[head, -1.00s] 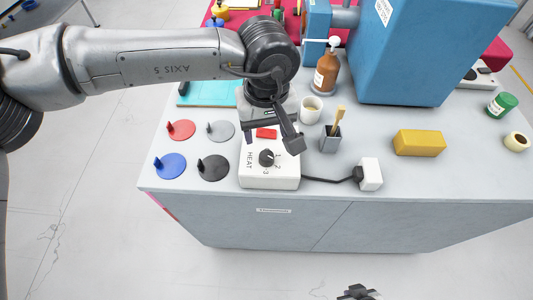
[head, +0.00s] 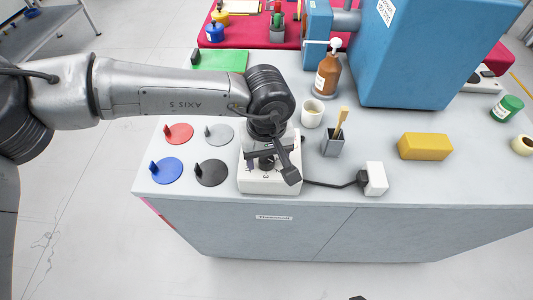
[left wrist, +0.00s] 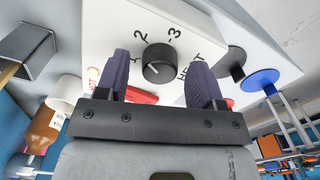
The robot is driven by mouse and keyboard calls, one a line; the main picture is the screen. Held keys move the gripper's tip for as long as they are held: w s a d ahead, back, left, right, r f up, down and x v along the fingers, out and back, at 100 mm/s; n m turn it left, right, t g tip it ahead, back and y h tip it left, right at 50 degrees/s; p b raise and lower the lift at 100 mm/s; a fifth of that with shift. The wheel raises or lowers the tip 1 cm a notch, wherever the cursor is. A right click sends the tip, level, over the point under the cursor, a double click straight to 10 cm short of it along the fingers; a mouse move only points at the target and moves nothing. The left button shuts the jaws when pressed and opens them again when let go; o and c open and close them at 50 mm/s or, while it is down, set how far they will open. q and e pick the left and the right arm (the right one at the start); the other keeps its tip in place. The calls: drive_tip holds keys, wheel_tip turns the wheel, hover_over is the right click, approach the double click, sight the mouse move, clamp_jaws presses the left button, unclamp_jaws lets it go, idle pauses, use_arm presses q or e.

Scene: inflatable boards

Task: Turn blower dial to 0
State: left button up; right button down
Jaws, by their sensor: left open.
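The blower dial is a black round knob (left wrist: 159,63) on a white control box (head: 255,187) with the numbers 1, 2 and 3 and the word HEAT. In the left wrist view a red switch (left wrist: 141,97) shows in part behind my gripper. My left gripper (head: 270,165) is over the box in the head view and partly hides the dial. In the left wrist view its two purple fingers are apart, one on each side of the dial. I cannot tell whether they touch it, nor read its pointer. Only a dark sliver, perhaps my right gripper, shows at the head view's bottom edge.
Red (head: 178,133), grey (head: 218,134), blue (head: 166,171) and black (head: 211,173) discs lie left of the box. A cable runs right to a white plug block (head: 376,180). A cup (head: 312,113), brush holder (head: 333,145) and brown bottle (head: 327,76) stand behind; a yellow block (head: 425,146) lies right.

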use_arm(q)
drive_tip(key=c, duration=0.9)
